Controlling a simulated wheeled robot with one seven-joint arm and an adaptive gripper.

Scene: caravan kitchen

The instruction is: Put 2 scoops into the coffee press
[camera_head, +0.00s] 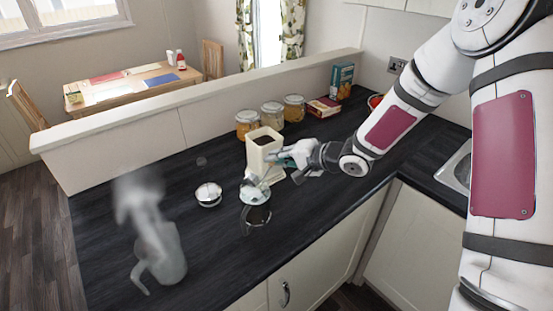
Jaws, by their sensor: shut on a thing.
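A cream square canister (262,146) stands open on the dark worktop, with dark coffee showing inside its top. The coffee press (256,214) stands in front of it, nearer the worktop's front edge; its glass is see-through and looks dark low down. My gripper (283,158) is beside the canister, behind and above the press, shut on what looks like the scoop (252,181). The scoop's head seems to be over the press's mouth, tilted. Its contents and the fingers' exact hold are too small to tell. A round silvery lid (208,193) lies left of the press.
A steaming pale kettle (162,255) stands at the front left. Several jars (271,114) stand behind the canister, along a low wall (190,108). Boxes (323,107) are at the back right. The worktop between kettle and wall is mostly clear.

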